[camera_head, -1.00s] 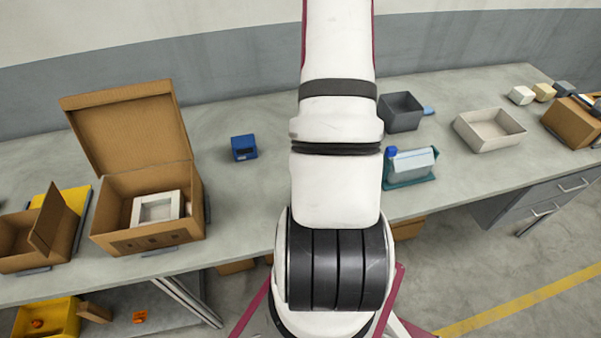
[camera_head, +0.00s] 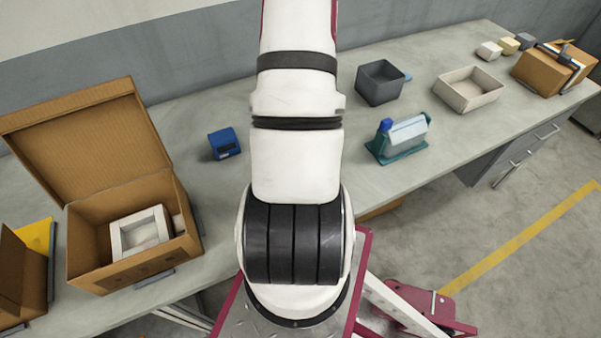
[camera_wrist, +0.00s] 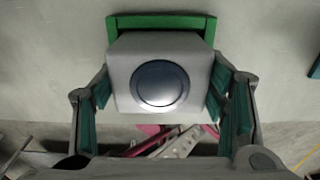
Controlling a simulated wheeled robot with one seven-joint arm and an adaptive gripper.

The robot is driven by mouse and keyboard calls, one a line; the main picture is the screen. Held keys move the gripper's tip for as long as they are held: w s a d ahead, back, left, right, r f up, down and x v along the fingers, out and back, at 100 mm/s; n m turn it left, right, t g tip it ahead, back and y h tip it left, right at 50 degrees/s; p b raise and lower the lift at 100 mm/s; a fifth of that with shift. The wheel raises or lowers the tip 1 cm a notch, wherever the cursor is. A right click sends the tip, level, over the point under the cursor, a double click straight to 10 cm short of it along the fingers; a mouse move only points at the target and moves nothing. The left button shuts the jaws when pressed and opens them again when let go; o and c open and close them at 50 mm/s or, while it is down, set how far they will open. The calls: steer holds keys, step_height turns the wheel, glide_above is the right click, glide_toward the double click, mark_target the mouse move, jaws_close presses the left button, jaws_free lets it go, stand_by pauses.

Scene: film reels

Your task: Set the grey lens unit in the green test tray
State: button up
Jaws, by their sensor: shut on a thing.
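In the wrist view the grey lens unit (camera_wrist: 122,88), a box with a dark round lens on the side facing me, is between the fingers of my gripper (camera_wrist: 160,105). My gripper is shut on it. The green test tray (camera_wrist: 160,20) shows behind and above the unit in that view, on the bench top. The unit covers most of the tray, so I cannot tell how far apart they are. In the head view my arm hides the gripper, the unit and the green tray.
On the bench in the head view are an open cardboard box (camera_head: 85,265) at left, a blue device (camera_head: 224,143), a dark grey bin (camera_head: 381,85), a teal holder (camera_head: 404,153) with a clear-blue object, and a beige tray (camera_head: 468,100). The bench's front edge is close below.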

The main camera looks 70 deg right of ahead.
steer(key=shift+s+f, duration=0.1)
stand_by(0.3)
steer(key=shift+f, duration=0.15)
steer(key=o, duration=1.7)
step_height(320, 180, up, 10)
steer(key=p, duration=0.6)
steer(key=shift+s, duration=0.15)
steer(key=shift+r, duration=1.15)
steer(key=shift+w, duration=0.2)
